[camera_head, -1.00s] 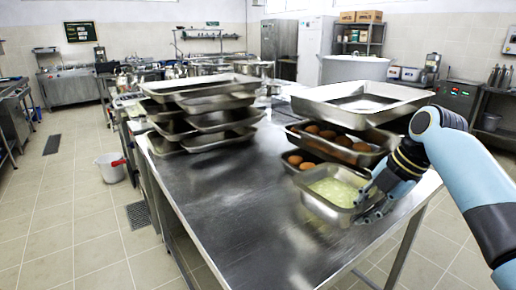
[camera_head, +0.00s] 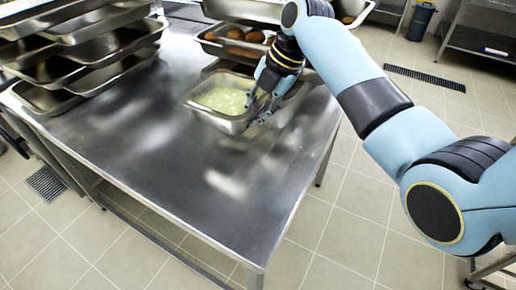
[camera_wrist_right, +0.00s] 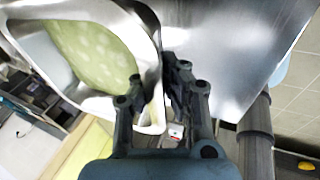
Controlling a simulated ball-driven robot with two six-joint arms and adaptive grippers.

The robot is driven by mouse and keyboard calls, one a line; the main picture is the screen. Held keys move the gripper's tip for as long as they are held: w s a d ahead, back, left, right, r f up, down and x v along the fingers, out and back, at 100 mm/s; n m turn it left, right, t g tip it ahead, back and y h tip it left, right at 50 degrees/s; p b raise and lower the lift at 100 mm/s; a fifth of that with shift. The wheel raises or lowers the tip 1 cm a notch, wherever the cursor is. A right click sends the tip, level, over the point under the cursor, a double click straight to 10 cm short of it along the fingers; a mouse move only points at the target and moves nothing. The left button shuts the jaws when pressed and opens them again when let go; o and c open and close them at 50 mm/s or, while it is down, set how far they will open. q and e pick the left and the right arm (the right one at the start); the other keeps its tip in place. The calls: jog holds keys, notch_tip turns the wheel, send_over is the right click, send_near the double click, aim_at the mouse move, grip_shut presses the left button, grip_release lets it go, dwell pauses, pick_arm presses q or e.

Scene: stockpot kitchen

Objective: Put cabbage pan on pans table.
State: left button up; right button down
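The cabbage pan (camera_head: 208,116) is a steel pan with pale green contents, near the right side of a steel table (camera_head: 140,150). My right gripper (camera_head: 258,106) is at the pan's right-hand wall. In the right wrist view, the pan's wall (camera_wrist_right: 150,60) passes between the fingers of the gripper (camera_wrist_right: 155,95), which appear shut on it. Whether the pan's underside touches the table cannot be told. Which table is the pans table is not marked. My left gripper is not in view.
Stacked empty steel pans (camera_head: 85,50) stand at the table's left. Behind the cabbage pan are a pan with brown round items (camera_head: 212,46) and a larger steel pan (camera_head: 245,10). The table's front is bare. A floor grate (camera_head: 46,184) lies at left.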

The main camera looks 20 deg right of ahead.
jog(key=s+f, duration=0.1)
jog(key=s, duration=0.1)
jog(key=s+f+p, duration=0.1)
jog(key=s, duration=0.2)
jog(key=s+a+f+p, duration=0.1)
jog(key=s+f, duration=0.1)
jog(key=shift+s+f, duration=0.1)
jog(key=shift+s, duration=0.1)
jog(key=shift+s+f, duration=0.15)
jog(key=shift+f, duration=0.05)
notch_tip(320, 180, down, 3)
jog(key=shift+f, duration=0.15)
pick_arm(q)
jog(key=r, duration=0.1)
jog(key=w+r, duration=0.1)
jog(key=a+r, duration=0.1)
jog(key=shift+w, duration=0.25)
pick_arm(e)
jog(key=shift+f, duration=0.3)
jog(key=shift+f, duration=0.1)
jog(key=c, duration=1.5)
grip_release()
jog(key=v, duration=1.2)
